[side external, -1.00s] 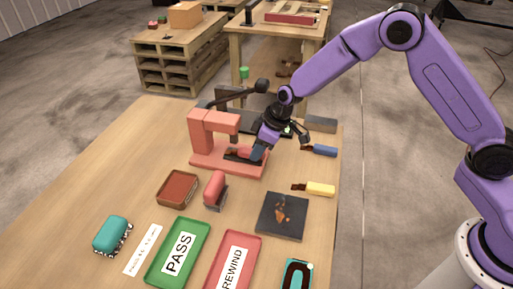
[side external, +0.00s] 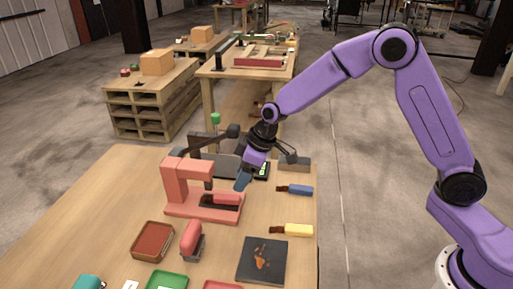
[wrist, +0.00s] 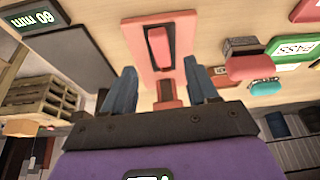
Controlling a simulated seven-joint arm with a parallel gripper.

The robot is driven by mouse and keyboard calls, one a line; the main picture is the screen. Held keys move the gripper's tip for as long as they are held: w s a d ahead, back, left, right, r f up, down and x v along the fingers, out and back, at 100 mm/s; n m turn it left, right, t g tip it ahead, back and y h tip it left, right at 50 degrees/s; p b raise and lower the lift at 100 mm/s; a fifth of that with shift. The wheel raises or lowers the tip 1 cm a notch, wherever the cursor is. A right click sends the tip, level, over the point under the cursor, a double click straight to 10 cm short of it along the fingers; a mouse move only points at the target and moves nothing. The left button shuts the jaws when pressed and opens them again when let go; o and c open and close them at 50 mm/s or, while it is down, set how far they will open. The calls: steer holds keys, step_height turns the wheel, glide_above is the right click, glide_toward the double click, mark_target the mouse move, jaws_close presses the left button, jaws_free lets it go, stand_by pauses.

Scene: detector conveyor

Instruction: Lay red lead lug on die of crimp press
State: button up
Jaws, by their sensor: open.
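The red lead (side external: 229,198) lies on the base of the salmon-red crimp press (side external: 172,184), its red grip toward the right end. Its dark lug end is over the dark die area (side external: 208,203), but exact seating is too small to tell. In the wrist view the red lead (wrist: 158,47) lies lengthwise on the press base (wrist: 133,40). My gripper (side external: 243,181) is open and empty, above and just beyond the right end of the press.
A blue lead (side external: 301,190) and a yellow lead (side external: 298,230) lie right of the press. A dark square plate (side external: 262,261), a red stamp (side external: 191,238) and a brown-red tray (side external: 153,241) are in front. A dark scale-like device (side external: 222,163) stands behind.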

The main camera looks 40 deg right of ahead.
steer(key=v, duration=0.9)
steer(key=shift+r, duration=0.35)
steer(key=shift+s+d, duration=0.1)
steer(key=shift+s, duration=0.05)
steer(key=s+d+n+g, duration=0.1)
steer(key=s+d+g, duration=0.1)
steer(key=s, duration=1.4)
steer(key=s+d+n+h, duration=0.1)
steer(key=s+d, duration=0.4)
steer(key=s, duration=0.3)
steer(key=s+d+f+h, duration=0.1)
steer(key=s+d+h, duration=0.1)
steer(key=s+d, duration=0.3)
steer(key=s, duration=0.4)
steer(key=shift+n+g, duration=0.4)
